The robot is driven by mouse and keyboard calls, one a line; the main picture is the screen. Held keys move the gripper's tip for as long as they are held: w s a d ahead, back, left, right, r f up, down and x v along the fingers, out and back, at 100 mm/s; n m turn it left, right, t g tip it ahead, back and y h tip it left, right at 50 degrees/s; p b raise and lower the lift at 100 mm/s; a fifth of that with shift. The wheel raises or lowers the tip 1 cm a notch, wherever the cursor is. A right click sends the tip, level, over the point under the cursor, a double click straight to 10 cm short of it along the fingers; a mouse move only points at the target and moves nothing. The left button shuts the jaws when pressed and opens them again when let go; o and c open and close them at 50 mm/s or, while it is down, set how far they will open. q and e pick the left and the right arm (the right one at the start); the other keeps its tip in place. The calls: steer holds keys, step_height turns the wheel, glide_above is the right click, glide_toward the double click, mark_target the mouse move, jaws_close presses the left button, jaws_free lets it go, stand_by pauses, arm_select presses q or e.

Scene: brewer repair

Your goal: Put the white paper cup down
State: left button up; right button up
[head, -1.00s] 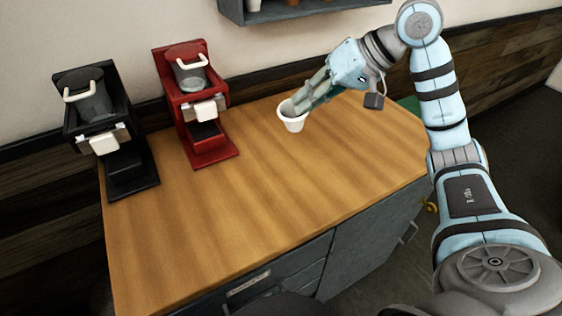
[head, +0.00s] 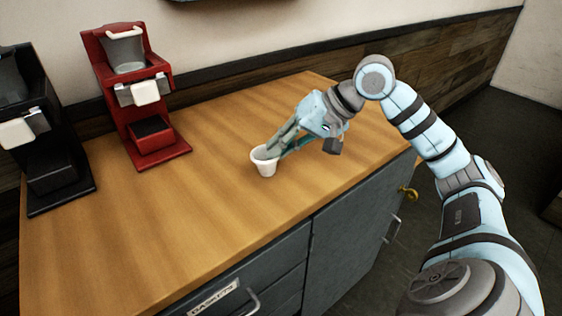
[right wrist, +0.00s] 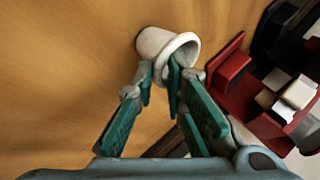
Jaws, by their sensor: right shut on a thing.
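The white paper cup (head: 264,164) is upright at the middle of the wooden counter, near or on its surface; I cannot tell if its base touches. My right gripper (head: 273,153) is shut on the cup's rim, reaching down from the upper right. In the right wrist view the cup (right wrist: 158,44) is at the top middle, with one finger of the right gripper (right wrist: 162,76) inside the rim and one outside. My left gripper is not in view.
A red brewer (head: 140,105) stands left of the cup, and a black brewer (head: 45,140) stands at the far left. The wooden counter (head: 140,230) is bare around the cup. Grey drawers and a cabinet door (head: 350,215) are below its front edge.

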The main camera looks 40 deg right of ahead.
steer(key=shift+f, duration=0.15)
jaws_close()
steer(key=o, duration=0.7)
jaws_free()
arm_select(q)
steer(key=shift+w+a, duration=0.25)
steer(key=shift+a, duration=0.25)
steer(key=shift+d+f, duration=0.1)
arm_select(e)
steer(key=shift+d, duration=0.1)
steer(key=shift+s+d+r, duration=0.2)
steer(key=shift+s+r, duration=0.05)
steer(key=shift+r, duration=0.05)
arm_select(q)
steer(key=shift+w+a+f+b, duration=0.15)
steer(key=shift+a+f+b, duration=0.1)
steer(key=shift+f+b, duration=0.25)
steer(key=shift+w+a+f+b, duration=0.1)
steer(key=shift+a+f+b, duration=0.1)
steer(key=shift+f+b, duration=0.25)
arm_select(e)
steer(key=v, duration=1.1)
steer(key=shift+r, duration=0.1)
steer(key=shift+a, duration=0.15)
